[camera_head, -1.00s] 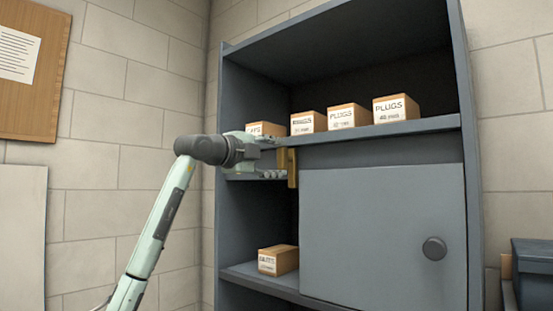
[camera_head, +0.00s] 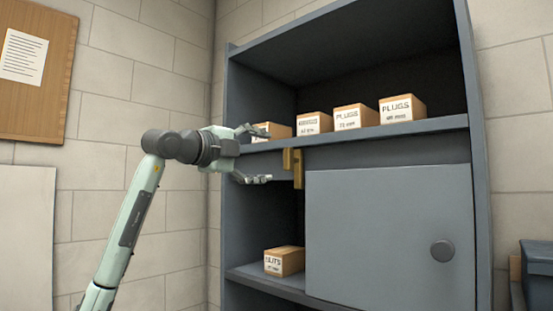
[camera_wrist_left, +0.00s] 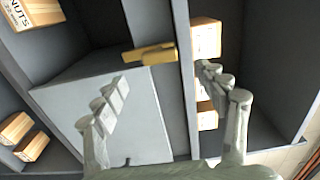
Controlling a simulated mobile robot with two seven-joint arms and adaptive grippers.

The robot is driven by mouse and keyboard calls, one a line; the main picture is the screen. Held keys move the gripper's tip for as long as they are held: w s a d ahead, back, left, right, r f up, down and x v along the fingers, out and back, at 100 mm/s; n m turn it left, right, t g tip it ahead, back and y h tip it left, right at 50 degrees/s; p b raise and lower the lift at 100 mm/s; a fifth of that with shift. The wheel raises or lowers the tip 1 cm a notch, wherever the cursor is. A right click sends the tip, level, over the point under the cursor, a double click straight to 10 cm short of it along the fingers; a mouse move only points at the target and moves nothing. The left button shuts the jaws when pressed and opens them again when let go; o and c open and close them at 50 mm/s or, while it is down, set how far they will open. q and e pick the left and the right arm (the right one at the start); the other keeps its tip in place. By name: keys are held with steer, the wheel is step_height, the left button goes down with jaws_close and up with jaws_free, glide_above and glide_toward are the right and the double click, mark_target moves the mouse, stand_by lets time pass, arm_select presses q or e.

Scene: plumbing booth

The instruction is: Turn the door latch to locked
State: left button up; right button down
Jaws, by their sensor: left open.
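The brass door latch (camera_head: 298,168) is at the upper left corner of the grey cabinet door (camera_head: 390,235), under the shelf edge. Its longer bar stands upright beside a shorter brass block. In the left wrist view the latch (camera_wrist_left: 150,53) lies just beyond the fingers, in front of the gap between them. The door (camera_wrist_left: 135,115) has a round knob (camera_head: 442,251) low on its right. My left gripper (camera_head: 266,155) is open and empty, to the left of the latch, one finger above the other. In the head view the fingers do not touch the latch. My right gripper is not in view.
Several labelled boxes (camera_head: 352,117) stand on the shelf (camera_head: 350,138) just above the latch; my upper finger is close to the leftmost one. Another box (camera_head: 284,261) sits in the open compartment below. The wall on the left leaves free room around my arm.

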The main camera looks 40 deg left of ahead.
arm_select(q)
steer(key=shift+s+a, duration=0.15)
steer(key=shift+s, duration=2.2)
